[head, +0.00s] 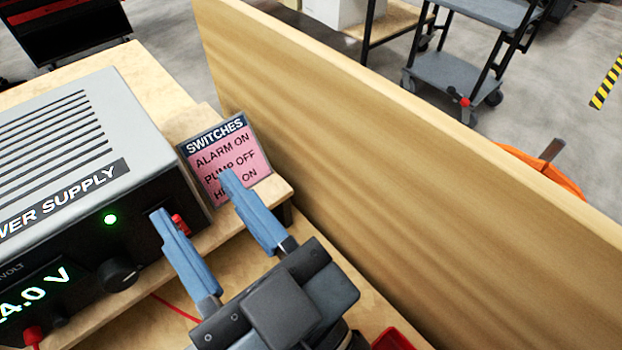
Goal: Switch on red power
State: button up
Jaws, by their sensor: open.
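The grey and black power supply (85,150) stands at the left, with a lit green light (110,219), a black knob (117,274) and a green voltage display (30,290) cut off by the picture edge. A small red switch (181,225) is at the right end of its front face. My gripper (193,196) has two blue fingers, spread apart and empty. The left finger is close beside the switch and partly overlaps it in the picture; I cannot tell whether they touch. The switch's position is unclear.
A pink "SWITCHES" card (225,160) stands behind the right finger, which hides part of its text. A tall wooden panel (400,160) bounds the right side. A red wire (175,306) and a red item (393,340) lie low in front. A grey cart (455,75) stands beyond.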

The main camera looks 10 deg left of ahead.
jog(key=d+r+p, duration=0.4)
jog(key=d, duration=0.3)
jog(key=shift+d+r+p, duration=0.2)
jog(key=shift+r+p, duration=0.05)
jog(key=shift+p, duration=0.05)
